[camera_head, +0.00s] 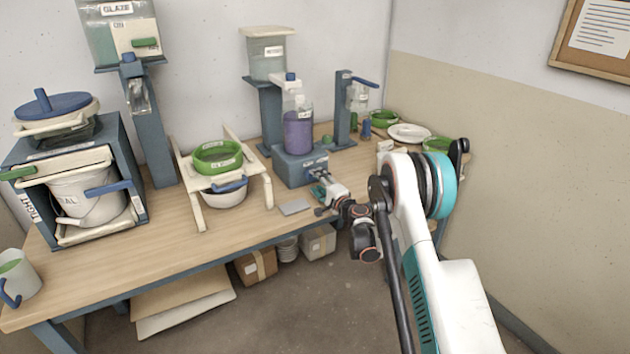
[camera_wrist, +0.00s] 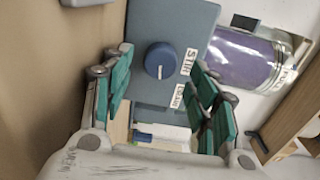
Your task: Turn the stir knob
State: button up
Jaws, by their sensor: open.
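The stir knob (camera_wrist: 161,60) is a round dark blue knob with a pale pointer line, on the front of a blue-grey base (camera_wrist: 180,22). A label reading STIR (camera_wrist: 188,61) is beside it. In the head view the base (camera_head: 290,170) stands on the table under a jar of purple liquid (camera_head: 298,132); I cannot make out the knob clearly there. My gripper (camera_head: 322,187) is at the front of the base. In the wrist view my gripper (camera_wrist: 160,72) is open, with the knob showing between its teal fingers. I see no clear contact.
A small grey plate (camera_head: 295,208) lies on the table (camera_head: 150,245) left of my gripper. A cream stand with a green ring (camera_head: 217,157) is farther left. A blue post dispenser (camera_head: 346,110) stands behind right. White and green dishes (camera_head: 409,133) are at the right end.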

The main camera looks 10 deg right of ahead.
jog(key=v, duration=0.9)
jog(key=shift+s, duration=0.15)
